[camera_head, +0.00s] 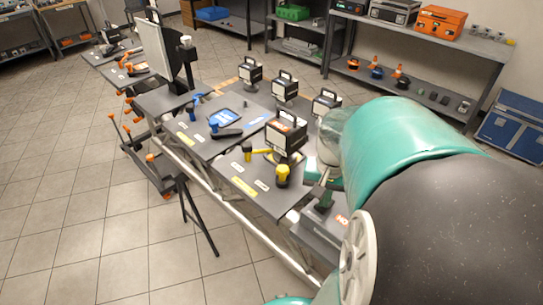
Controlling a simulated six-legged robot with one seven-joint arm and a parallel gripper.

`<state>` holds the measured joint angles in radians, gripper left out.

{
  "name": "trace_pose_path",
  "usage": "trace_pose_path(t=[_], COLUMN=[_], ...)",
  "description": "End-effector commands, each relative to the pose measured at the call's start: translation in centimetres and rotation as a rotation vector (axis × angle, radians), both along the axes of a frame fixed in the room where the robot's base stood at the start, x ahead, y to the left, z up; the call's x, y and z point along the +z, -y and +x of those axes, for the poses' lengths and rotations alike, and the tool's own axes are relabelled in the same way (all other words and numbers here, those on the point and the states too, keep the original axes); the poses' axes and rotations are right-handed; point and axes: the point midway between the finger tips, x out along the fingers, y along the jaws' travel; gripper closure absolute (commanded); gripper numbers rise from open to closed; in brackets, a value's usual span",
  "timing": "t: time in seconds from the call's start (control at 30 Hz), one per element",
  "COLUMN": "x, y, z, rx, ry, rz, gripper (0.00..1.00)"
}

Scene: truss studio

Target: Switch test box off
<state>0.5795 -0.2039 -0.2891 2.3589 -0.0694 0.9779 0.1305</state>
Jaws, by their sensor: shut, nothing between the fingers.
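Several dark box-shaped units with top handles and pale front panels stand along the workbench (213,150). One is at the back (250,72), one behind the middle (285,88), one farther right (326,102) partly beside my arm, and the largest and nearest (286,132) is at the front. I cannot tell which is the test box, and no switch or its position can be made out. My gripper (324,200) is small and partly hidden beneath my arm, at the right end of the bench, to the right of the nearest box. It looks shut and empty.
Yellow-and-black tools (283,175) lie in front of the nearest box. A blue-marked tray (240,118) and blue tools lie left of it. A monitor-like panel (165,50) stands at the bench's far end. Shelves (430,35) line the back.

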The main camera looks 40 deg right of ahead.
Motion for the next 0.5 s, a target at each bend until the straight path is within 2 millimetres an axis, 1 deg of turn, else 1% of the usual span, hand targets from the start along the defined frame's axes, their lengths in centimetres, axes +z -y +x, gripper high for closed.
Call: trace_pose_path(t=[0.17, 0.5], x=[0.9, 3.4], y=[0.0, 0.0], z=[0.0, 0.0], rx=[0.000, 0.000], ry=[0.000, 0.000], rz=[0.000, 0.000], gripper=[1.00, 1.00])
